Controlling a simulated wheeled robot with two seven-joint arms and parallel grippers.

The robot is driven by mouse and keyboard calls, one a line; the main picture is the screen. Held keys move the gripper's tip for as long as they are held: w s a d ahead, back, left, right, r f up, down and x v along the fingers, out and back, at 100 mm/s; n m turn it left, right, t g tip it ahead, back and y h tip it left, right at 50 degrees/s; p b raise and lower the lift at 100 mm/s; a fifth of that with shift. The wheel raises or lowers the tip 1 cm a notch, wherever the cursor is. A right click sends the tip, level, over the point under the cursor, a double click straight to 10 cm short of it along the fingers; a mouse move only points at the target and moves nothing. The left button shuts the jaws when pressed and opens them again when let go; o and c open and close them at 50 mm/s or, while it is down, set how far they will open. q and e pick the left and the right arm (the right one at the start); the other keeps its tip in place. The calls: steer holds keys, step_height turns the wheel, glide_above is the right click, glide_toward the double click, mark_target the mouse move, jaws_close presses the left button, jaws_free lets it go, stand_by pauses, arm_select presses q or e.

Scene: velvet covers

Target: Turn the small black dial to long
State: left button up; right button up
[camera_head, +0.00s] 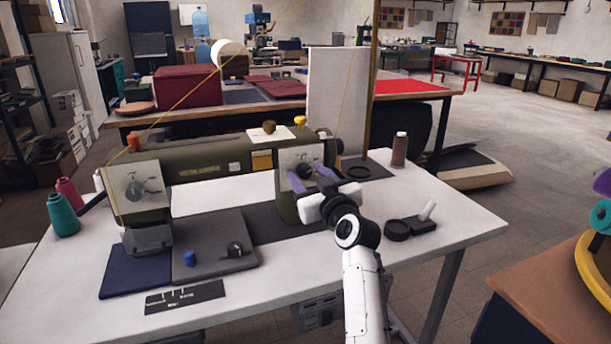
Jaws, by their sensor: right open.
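An olive-green sewing machine (200,160) stands on a white table. A small black dial (305,170) sits on a pale plate (290,158) on the pillar at the machine's right end. My right gripper (309,177) has purple fingers and is at this dial, with one finger to its left and one to its right. The fingers look apart. I cannot tell whether they touch the dial, and the dial's markings are too small to read. My left gripper is not in view.
A larger grey dial (140,188) is on the machine's left head. A brown spool (399,150) and black round parts (397,230) stand right of my arm. Teal thread (65,221) is at the left.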

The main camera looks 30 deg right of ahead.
steer(key=c, duration=1)
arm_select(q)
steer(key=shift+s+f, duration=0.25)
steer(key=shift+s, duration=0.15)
arm_select(e)
steer(key=shift+c, duration=0.4)
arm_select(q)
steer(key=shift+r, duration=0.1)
